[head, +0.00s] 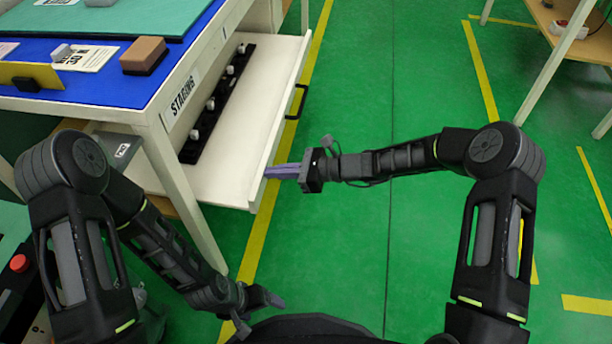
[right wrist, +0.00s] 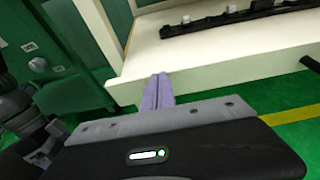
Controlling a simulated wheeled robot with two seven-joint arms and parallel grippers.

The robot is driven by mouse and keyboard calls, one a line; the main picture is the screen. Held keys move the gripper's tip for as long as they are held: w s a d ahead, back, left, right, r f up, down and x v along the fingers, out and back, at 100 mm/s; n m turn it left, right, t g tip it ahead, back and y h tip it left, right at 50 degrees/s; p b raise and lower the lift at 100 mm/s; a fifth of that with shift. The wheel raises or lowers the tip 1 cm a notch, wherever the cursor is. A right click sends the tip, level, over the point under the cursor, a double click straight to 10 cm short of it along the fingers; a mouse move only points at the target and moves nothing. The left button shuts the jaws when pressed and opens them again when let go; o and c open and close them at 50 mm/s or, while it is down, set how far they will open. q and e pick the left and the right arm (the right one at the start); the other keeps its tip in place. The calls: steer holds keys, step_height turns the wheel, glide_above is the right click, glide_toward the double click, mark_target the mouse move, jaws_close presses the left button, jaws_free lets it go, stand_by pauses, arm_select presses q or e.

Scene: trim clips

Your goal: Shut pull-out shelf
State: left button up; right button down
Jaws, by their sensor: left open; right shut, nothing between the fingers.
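The white pull-out shelf (head: 228,182) sticks out to the right from under the blue-topped staging table in the head view. A dark bar handle (head: 296,101) is on its outer face. My right gripper (head: 268,172) is shut and empty, its purple fingers at the shelf's outer face near the front corner. In the right wrist view the fingers (right wrist: 158,76) reach the shelf's pale edge (right wrist: 195,78); I cannot tell if they touch it. My left gripper (head: 262,318) is open and empty, low in the head view, away from the shelf.
A black rail (head: 216,103) with several pale clips lies on the shelf. The blue tabletop (head: 110,88) holds a brown block (head: 144,55) and cards. A table leg (head: 186,190) stands left of the shelf. Green floor (head: 350,100) to the right is clear.

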mark_target(261, 163)
steer(key=w+a, duration=0.1)
steer(key=a, duration=0.4)
steer(key=w+a+b, duration=0.1)
steer(key=a, duration=0.4)
steer(key=w+a+b, duration=0.1)
steer(key=a, duration=0.3)
steer(key=shift+w+a, duration=0.35)
steer(key=shift+a, duration=0.35)
arm_select(q)
steer(key=f, duration=0.2)
steer(key=shift+w+f, duration=0.25)
steer(key=shift+f, duration=0.05)
arm_select(e)
steer(key=shift+w, duration=0.1)
steer(key=shift+a+r, duration=0.1)
steer(key=shift+r, duration=0.05)
